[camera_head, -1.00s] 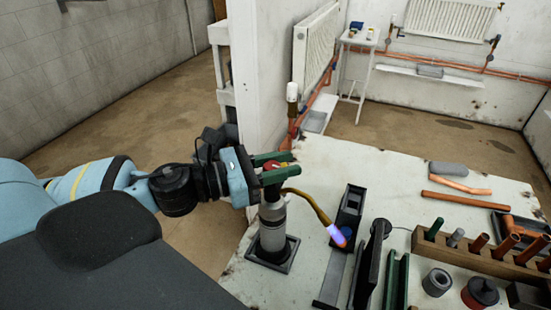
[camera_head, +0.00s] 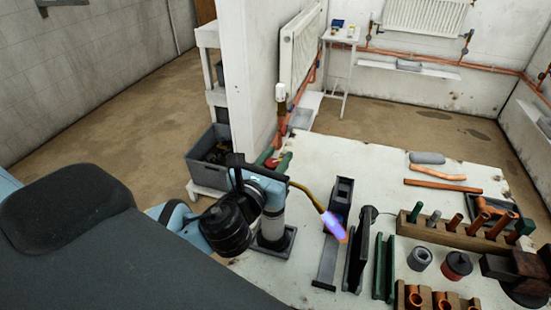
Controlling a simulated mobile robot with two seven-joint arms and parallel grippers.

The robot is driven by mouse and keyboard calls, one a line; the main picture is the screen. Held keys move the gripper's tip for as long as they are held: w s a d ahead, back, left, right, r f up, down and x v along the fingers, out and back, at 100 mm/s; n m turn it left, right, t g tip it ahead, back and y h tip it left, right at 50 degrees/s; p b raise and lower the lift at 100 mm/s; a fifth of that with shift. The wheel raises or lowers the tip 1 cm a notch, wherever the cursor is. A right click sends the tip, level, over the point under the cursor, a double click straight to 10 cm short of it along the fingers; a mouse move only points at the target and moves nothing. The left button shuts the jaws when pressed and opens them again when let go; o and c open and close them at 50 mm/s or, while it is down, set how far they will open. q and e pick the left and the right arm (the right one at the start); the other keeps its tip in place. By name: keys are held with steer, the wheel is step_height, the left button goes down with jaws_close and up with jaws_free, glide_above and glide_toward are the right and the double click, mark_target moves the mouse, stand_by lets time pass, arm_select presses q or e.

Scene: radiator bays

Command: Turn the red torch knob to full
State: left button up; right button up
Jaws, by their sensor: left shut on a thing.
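The torch is a grey canister (camera_head: 272,222) standing upright on a dark square base at the bench's left side. Its brass tube (camera_head: 304,191) bends right and down to a blue-violet flame (camera_head: 331,221). The red knob (camera_head: 271,163) shows only in part at the top of the torch. My left gripper (camera_head: 273,160) has green fingers on either side of the knob and is shut on it. My left wrist comes in from the lower left and hides part of the canister. My right gripper is not in view.
The flame is close to a black stand (camera_head: 340,194). A dark upright plate (camera_head: 361,248) and green rail (camera_head: 384,266) stand to its right. A wooden rack (camera_head: 440,232) holds several pipe pieces. The bench's far middle (camera_head: 370,165) is clear. A grey crate (camera_head: 207,160) stands left of the bench.

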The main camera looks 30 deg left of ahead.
arm_select(q)
steer(key=shift+y, duration=0.4)
steer(key=o, duration=1)
steer(key=shift+a, duration=0.1)
